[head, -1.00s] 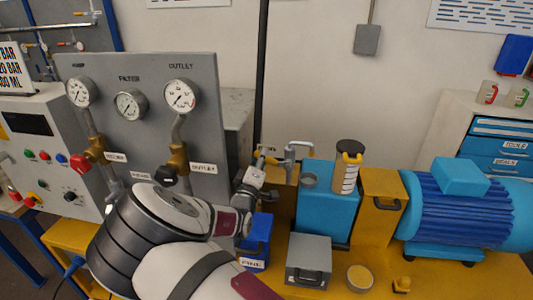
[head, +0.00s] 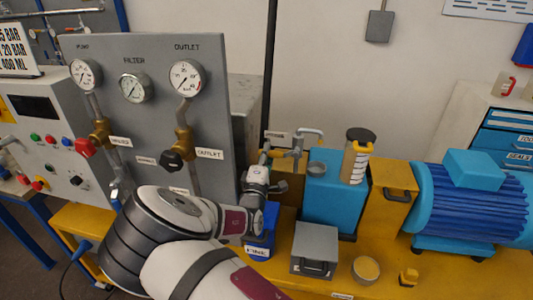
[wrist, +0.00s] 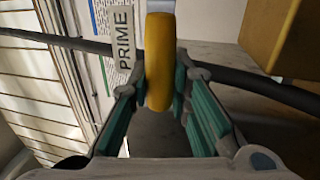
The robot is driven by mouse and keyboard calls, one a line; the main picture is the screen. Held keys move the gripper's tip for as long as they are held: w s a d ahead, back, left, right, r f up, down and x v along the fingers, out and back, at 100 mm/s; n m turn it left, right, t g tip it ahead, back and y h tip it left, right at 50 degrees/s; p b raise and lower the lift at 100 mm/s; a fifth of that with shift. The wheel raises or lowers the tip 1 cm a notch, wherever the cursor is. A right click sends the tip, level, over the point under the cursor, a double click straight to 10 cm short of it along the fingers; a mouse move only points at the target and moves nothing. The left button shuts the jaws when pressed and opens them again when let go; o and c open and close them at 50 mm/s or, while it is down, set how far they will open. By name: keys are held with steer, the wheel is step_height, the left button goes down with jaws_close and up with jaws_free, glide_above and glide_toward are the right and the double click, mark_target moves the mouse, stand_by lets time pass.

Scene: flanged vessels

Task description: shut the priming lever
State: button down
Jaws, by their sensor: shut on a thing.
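The priming lever has a yellow grip, which fills the upper middle of the wrist view (wrist: 159,62) beside a PRIME label. A metal part shows at the grip's top edge. My gripper (wrist: 160,100) has its teal-padded fingers on either side of the grip and is shut on it. In the head view my gripper (head: 262,170) is at the lever, left of the bent metal pipe (head: 299,140). My wrist and fingers hide most of the lever there, so I cannot tell its exact angle.
A grey gauge panel (head: 145,75) stands to the left. A blue box (head: 260,240) sits below my wrist. A blue motor (head: 470,205) stands farther right.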

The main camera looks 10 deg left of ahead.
steer(key=shift+f, duration=0.1)
steer(key=c, duration=1.5)
jaws_free()
steer(key=shift+o, duration=0.2)
steer(key=s+f, duration=0.2)
steer(key=s, duration=0.9)
steer(key=shift+s+a+f, duration=0.15)
steer(key=shift+s+a, duration=0.05)
steer(key=shift+s, duration=0.2)
